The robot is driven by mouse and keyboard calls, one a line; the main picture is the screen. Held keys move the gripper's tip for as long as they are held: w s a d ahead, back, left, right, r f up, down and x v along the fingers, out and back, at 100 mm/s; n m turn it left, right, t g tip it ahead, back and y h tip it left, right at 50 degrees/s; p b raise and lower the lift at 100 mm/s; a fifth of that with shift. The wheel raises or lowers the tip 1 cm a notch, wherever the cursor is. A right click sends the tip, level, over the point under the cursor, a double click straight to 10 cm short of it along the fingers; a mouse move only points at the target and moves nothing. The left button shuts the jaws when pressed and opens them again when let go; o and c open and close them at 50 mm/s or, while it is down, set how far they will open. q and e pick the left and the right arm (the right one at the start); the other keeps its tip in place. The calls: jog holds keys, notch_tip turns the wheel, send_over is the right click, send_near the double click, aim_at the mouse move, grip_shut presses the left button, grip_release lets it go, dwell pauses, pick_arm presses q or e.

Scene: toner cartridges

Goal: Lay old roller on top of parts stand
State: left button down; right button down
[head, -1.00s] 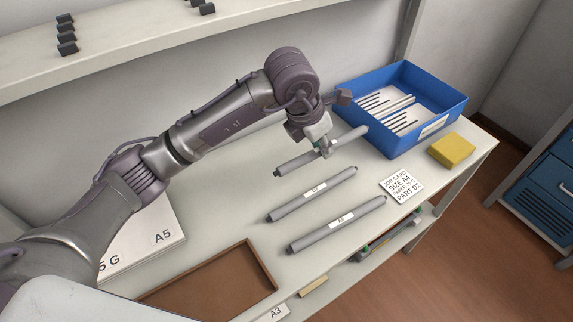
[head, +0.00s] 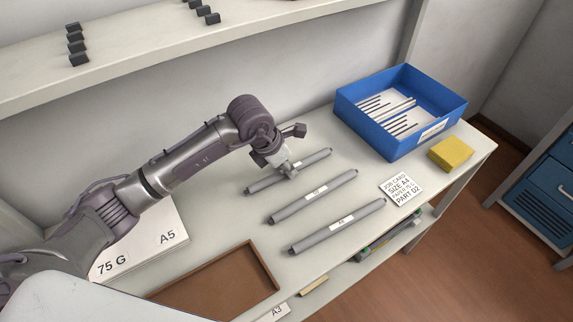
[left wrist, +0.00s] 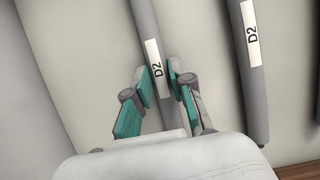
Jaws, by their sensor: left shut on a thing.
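Three grey rollers lie side by side along the table. My left gripper (head: 288,172) is shut on the back roller (head: 262,185), near its middle. In the left wrist view my gripper's teal fingers (left wrist: 158,84) are on both sides of this roller (left wrist: 144,20), beside its D2 label. Whether it touches the table is hard to tell. The middle roller (head: 295,206) and front roller (head: 315,238) lie free, each with a white label. The neighbouring roller (left wrist: 247,85) in the wrist view also reads D2. I cannot tell which thing is the parts stand.
A blue box (head: 375,135) with thin rods stands at the back right, near a yellow block (head: 451,153) and a job card (head: 401,189). A brown tray (head: 255,258) lies at the front. A white A5 box (head: 150,245) sits left. A shelf (head: 130,65) runs above.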

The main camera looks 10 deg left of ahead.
pick_arm(q)
jog(key=c, duration=1)
grip_release()
jog(key=v, duration=1.2)
jog(key=shift+b, duration=0.35)
jog(key=shift+s, duration=0.1)
